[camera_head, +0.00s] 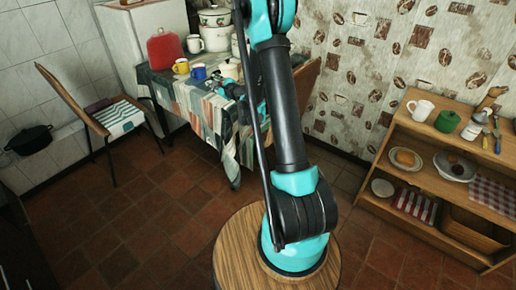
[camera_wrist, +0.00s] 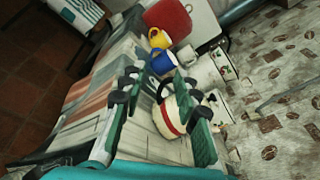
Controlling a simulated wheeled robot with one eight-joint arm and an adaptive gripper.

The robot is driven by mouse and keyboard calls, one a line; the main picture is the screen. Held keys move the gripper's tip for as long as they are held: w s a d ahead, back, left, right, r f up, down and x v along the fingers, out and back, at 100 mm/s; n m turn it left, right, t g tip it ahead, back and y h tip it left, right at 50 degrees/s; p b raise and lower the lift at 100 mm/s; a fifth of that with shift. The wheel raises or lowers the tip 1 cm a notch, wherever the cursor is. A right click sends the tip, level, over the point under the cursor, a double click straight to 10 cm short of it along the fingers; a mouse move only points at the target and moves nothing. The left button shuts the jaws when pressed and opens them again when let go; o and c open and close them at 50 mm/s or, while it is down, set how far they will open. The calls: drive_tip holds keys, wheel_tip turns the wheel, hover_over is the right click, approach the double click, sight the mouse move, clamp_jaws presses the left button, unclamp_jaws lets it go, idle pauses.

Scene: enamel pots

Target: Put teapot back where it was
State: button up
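A white pot with a red band and a dark handle (camera_wrist: 162,122), which looks like the teapot, stands on the table in the wrist view. In the head view a white lidded pot (camera_head: 230,69) near the table's right end seems to be the same one. My gripper (camera_wrist: 157,76) is open, its two fingers well apart. The pot's handle shows between the fingers, and the right finger hides part of its body. I cannot tell whether a finger touches it. In the head view my gripper (camera_head: 243,92) is small and partly hidden by my arm.
The cloth-covered table (camera_head: 212,118) also holds a yellow mug (camera_head: 181,66), a blue mug (camera_head: 198,71) and a red rounded object (camera_head: 165,48). White pots (camera_head: 215,38) stand behind. A chair (camera_head: 110,115) is at left; a wooden shelf (camera_head: 400,180) with dishes is at right.

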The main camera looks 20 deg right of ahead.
drive_tip(key=s+a+r+n+g, duration=0.15)
drive_tip(key=s+n+g, duration=0.45)
drive_tip(key=s+n, duration=1)
drive_tip(key=s+d+f+n+g+h, duration=0.1)
drive_tip(key=s+d+f+n+h, duration=0.1)
drive_tip(key=s, duration=0.8)
drive_tip(key=s+d+f+n+g+h, duration=0.2)
drive_tip(key=s+d, duration=0.3)
drive_tip(key=s, duration=0.5)
drive_tip(key=s+d+f+n+g+h, duration=0.2)
drive_tip(key=s+d+f+n, duration=0.1)
drive_tip(key=s, duration=0.8)
drive_tip(key=shift+d, duration=0.4)
